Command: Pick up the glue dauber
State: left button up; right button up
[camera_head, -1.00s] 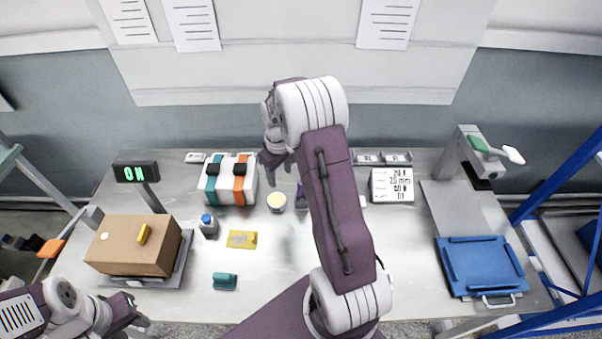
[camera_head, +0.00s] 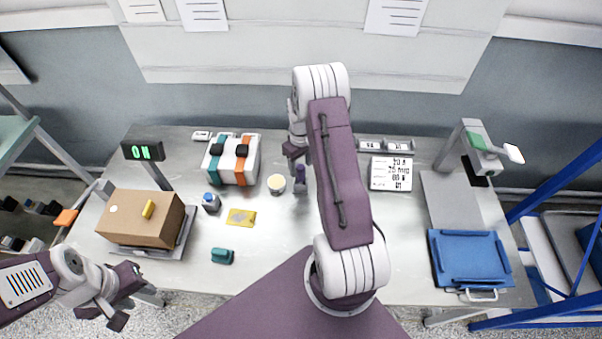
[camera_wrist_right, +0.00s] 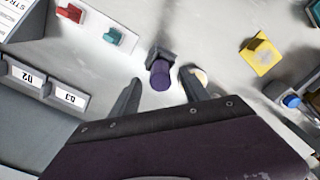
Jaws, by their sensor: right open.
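The thing I take for the glue dauber is a purple upright cylinder (camera_head: 300,173) near the back middle of the bench. In the right wrist view the purple cylinder (camera_wrist_right: 160,78) stands at a dark grey block. My right gripper (camera_head: 292,152) is just behind it in the head view. In the wrist view the right gripper (camera_wrist_right: 159,88) is open, with one finger on each side of the cylinder's image; I cannot tell whether they touch it. My left gripper (camera_head: 130,300) is open and empty past the bench's front left edge.
A cream-topped round jar (camera_head: 276,184) stands close left of the cylinder. A cardboard box (camera_head: 140,222) is at left, a blue tray (camera_head: 470,258) at right.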

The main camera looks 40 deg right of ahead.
aim_at(301, 173)
notch_tip(301, 173, down, 4)
jog(key=shift+a+f+p, duration=0.1)
jog(key=shift+a+p, duration=0.05)
jog(key=shift+p, duration=0.45)
jog(key=shift+d+f, duration=0.2)
jog(key=shift+f, duration=0.1)
jog(key=shift+a+r, duration=0.1)
jog(key=shift+a, duration=0.05)
jog(key=c, duration=1)
grip_shut()
notch_tip(301, 173, up, 10)
jog(key=shift+s+f+b, duration=0.1)
jog(key=shift+b, duration=0.85)
